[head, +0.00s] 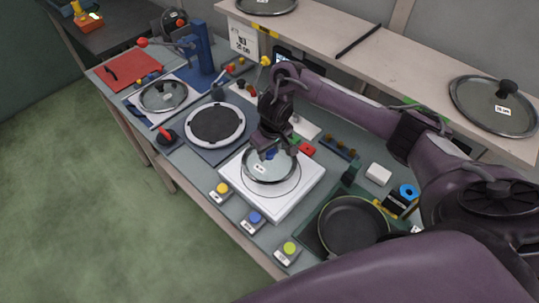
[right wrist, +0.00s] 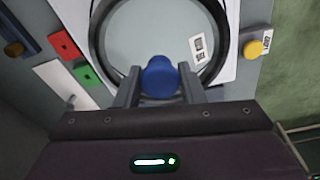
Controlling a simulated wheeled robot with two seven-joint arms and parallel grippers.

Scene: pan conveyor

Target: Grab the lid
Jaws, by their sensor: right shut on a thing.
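A glass lid (head: 268,173) with a dark rim and a small white label is at the white square plate (head: 293,200) in the middle of the bench. It also shows in the right wrist view (right wrist: 150,30), where its blue knob (right wrist: 160,75) sits between the two fingers. My right gripper (head: 268,151) comes down over the lid from above and is shut on that knob. Whether the lid rests on the plate or is just clear of it, I cannot tell. My left gripper is not in view.
A dark frying pan (head: 352,226) stands to the right of the plate. A round grey disc (head: 216,125) and another glass lid (head: 163,96) lie to the left. Several coloured buttons (head: 254,219) line the front edge. A shelf (head: 417,66) with more lids runs behind.

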